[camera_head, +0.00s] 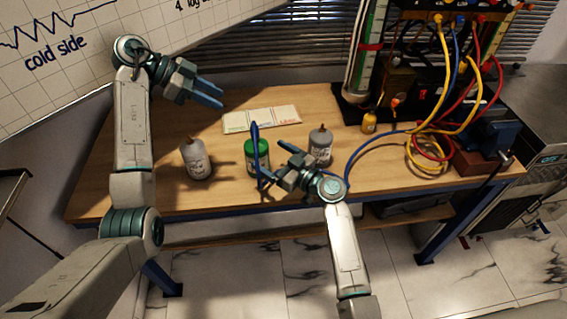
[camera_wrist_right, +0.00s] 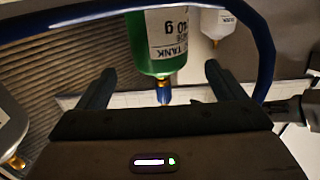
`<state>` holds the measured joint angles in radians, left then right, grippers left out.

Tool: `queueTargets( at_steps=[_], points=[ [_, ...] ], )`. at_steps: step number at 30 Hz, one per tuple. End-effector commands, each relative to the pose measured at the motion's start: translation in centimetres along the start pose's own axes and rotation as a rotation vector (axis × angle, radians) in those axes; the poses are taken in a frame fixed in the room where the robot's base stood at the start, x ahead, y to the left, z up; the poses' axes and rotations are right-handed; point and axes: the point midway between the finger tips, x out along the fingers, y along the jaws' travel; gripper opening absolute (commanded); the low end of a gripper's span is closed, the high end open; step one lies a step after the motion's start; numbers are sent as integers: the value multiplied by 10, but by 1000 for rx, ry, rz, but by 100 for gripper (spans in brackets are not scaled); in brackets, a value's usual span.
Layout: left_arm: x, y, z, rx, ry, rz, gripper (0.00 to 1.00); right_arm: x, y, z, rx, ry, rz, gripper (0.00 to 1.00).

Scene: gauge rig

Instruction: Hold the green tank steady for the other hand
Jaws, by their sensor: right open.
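The green tank (camera_head: 250,160) stands upright on the bench between a white tank (camera_head: 196,162) and a grey tank (camera_head: 320,150). My right gripper (camera_head: 268,172) is open at the tank's near right side. In the right wrist view, the green tank (camera_wrist_right: 158,40) appears upside down, its fitting between the open fingers (camera_wrist_right: 160,78); I see no contact. My left gripper (camera_head: 222,99) is open and empty, raised to the left, apart from the tanks.
A card with coloured panels (camera_head: 262,118) lies behind the tanks. The bench's left end is clear.

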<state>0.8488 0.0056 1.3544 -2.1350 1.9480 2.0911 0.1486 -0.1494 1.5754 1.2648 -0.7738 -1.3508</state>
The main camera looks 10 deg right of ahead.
Motion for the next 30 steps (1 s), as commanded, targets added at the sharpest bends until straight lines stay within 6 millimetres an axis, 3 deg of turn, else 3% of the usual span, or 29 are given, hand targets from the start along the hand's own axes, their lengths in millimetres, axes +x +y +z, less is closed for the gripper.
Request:
queueTargets(
  at_steps=[3, 10, 23, 30],
  points=[
    [0, 0, 0, 0, 0, 0, 36, 24, 0, -1, 1, 1, -2, 90],
    [0, 0, 0, 0, 0, 0, 36, 55, 0, 0, 1, 0, -1, 90],
    [0, 0, 0, 0, 0, 0, 36, 66, 0, 0, 0, -2, 0, 90],
    [0, 0, 0, 0, 0, 0, 36, 65, 0, 0, 0, -2, 0, 47]
  ],
)
